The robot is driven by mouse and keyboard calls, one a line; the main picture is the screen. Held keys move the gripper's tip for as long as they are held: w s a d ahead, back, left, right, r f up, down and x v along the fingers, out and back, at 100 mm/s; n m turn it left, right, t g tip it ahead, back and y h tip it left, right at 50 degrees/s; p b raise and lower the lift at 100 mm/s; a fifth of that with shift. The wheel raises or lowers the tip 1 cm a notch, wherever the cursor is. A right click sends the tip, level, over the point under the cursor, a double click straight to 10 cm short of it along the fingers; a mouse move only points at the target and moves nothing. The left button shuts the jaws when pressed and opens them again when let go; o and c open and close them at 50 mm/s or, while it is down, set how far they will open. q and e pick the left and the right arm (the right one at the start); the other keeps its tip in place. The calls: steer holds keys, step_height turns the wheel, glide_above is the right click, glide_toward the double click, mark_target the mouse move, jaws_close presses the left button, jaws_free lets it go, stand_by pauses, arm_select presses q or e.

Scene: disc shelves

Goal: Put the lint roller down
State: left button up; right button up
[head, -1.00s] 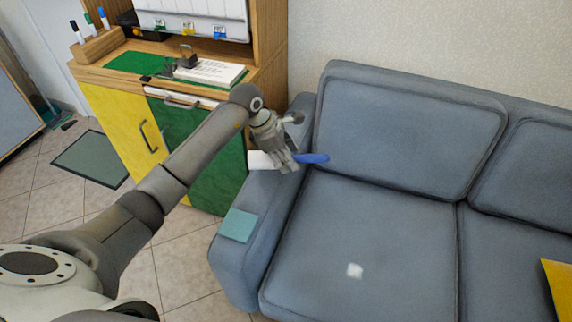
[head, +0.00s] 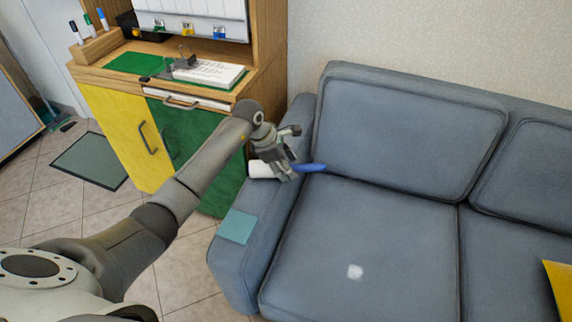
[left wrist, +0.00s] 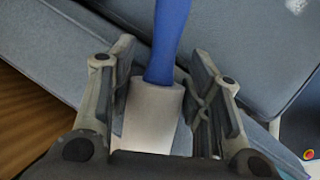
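The lint roller has a white roll (head: 261,169) and a blue handle (head: 310,168). In the head view it lies across the sofa's left armrest (head: 262,205), with the handle reaching over the seat side. Whether it fully touches the armrest is hard to tell. My left gripper (head: 285,160) is right at the roller, its fingers around the middle. In the left wrist view, the blue handle (left wrist: 168,40) and white roll (left wrist: 152,118) lie between the fingers (left wrist: 163,75), with narrow gaps seen on both sides, so the gripper looks open. My right gripper is not in view.
A teal square (head: 236,226) lies on the armrest front. A white patch (head: 355,271) is on the seat, and a yellow cushion (head: 559,288) is at the right. A cabinet (head: 190,140) with a desk top stands behind the arm. The seat is mostly free.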

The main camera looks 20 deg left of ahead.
arm_select(q)
steer(key=o, duration=0.4)
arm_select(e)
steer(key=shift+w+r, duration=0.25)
arm_select(q)
steer(key=shift+r, duration=0.15)
steer(key=v, duration=0.3)
steer(key=shift+w+p, duration=0.15)
steer(key=shift+p, duration=0.2)
steer(key=v, duration=0.9)
steer(key=shift+p, duration=0.35)
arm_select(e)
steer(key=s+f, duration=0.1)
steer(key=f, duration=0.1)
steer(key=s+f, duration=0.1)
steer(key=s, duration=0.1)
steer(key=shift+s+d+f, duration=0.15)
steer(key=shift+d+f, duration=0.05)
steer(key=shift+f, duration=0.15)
